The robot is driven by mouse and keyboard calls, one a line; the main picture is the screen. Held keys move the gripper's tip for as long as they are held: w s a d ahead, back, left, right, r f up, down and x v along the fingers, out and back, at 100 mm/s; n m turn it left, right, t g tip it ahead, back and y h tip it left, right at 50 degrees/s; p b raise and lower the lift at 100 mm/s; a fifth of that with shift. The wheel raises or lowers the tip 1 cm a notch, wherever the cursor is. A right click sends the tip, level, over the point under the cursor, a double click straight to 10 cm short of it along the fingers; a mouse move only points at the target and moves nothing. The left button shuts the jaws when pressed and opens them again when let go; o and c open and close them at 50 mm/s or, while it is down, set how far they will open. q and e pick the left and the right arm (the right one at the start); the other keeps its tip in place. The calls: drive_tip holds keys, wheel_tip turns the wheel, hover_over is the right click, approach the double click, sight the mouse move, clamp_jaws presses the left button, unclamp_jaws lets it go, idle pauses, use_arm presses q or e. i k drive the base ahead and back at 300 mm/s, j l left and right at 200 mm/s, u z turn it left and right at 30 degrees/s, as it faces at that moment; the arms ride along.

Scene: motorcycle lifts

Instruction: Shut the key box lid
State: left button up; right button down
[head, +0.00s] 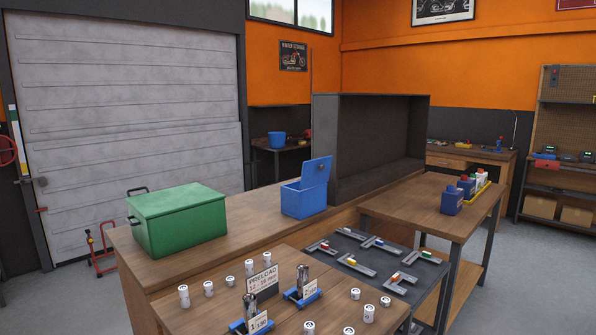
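A small blue box (303,201), which looks like the key box, stands on the wooden counter near the middle of the head view. Its blue lid (317,171) is raised and tilted up at the box's right and back side. What lies inside the box is hidden. Neither of my grippers shows in the head view.
A green metal box (178,221) with its lid down stands left on the counter (255,220). A dark open-fronted cabinet (371,145) rises right behind the blue box. In front are white cylinders, a PRELOAD sign (262,281) and a dark tool mat (372,245).

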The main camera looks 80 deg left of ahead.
sight(315, 173)
drive_tip(key=i+j+u, duration=0.1)
drive_tip(key=i+u, duration=0.15)
drive_tip(key=u, duration=0.2)
drive_tip(key=i+u, duration=0.25)
drive_tip(key=u, duration=0.2)
drive_tip(key=i+l+u, duration=0.1)
drive_tip(key=u, duration=0.4)
drive_tip(key=i+l+u, duration=0.25)
drive_tip(key=u, duration=0.2)
drive_tip(key=i+l+u, duration=0.15)
drive_tip(key=u, duration=0.3)
drive_tip(key=i+l+u, duration=0.25)
drive_tip(key=u, duration=0.25)
drive_tip(key=i+l+u, duration=0.25)
drive_tip(key=u, duration=0.2)
drive_tip(key=i+l+u, duration=0.1)
drive_tip(key=l+u, duration=0.4)
